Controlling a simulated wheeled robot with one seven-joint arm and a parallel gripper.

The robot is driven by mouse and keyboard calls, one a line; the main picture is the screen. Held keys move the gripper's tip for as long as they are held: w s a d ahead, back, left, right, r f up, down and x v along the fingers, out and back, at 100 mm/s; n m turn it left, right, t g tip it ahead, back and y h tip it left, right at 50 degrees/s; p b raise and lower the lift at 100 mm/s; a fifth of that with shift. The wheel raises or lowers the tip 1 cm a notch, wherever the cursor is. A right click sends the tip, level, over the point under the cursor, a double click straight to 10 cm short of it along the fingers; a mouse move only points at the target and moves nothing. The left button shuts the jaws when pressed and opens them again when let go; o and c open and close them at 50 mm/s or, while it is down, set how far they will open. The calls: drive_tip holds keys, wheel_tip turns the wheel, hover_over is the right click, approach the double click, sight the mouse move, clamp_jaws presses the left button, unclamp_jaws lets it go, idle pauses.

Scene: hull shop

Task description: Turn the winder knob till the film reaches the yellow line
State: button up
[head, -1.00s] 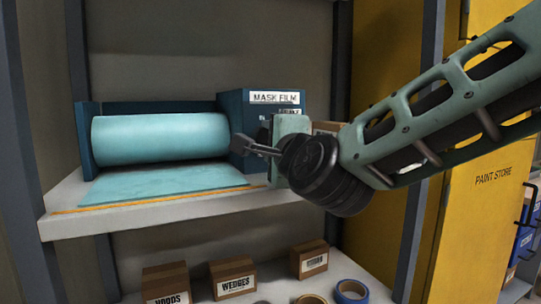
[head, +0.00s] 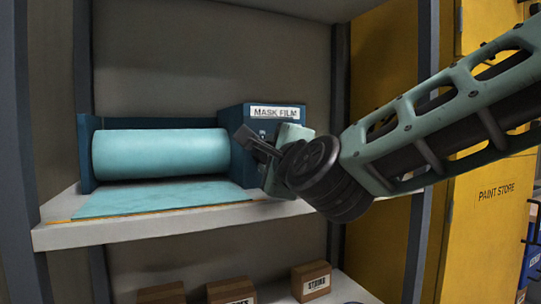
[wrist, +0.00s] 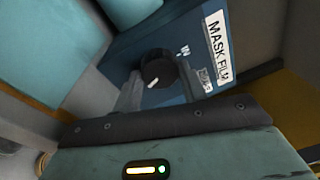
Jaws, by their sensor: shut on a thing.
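The dark winder knob (wrist: 156,68) with a white pointer mark sits on the face of the blue film box (wrist: 185,50). My gripper (wrist: 158,85) is shut on the knob, one finger on each side; in the head view its fingertips (head: 252,142) are at the box front and hide the knob. The pale blue film roll (head: 160,153) lies in its holder. The film sheet (head: 160,197) lies flat on the shelf, its front edge at the yellow line (head: 215,206). Part of the line looks covered by film; the exact overlap is hard to tell.
The white shelf (head: 150,230) carries the dispenser, labelled MASK FILM (head: 274,112). Small cartons (head: 311,281) stand on a lower shelf. A yellow paint store cabinet (head: 490,220) is at the right. A grey upright (head: 420,240) stands behind my arm.

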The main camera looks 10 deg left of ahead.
drive_tip(key=o, duration=1)
drive_tip(key=v, duration=1.7)
drive_tip(key=shift+s+d, duration=0.15)
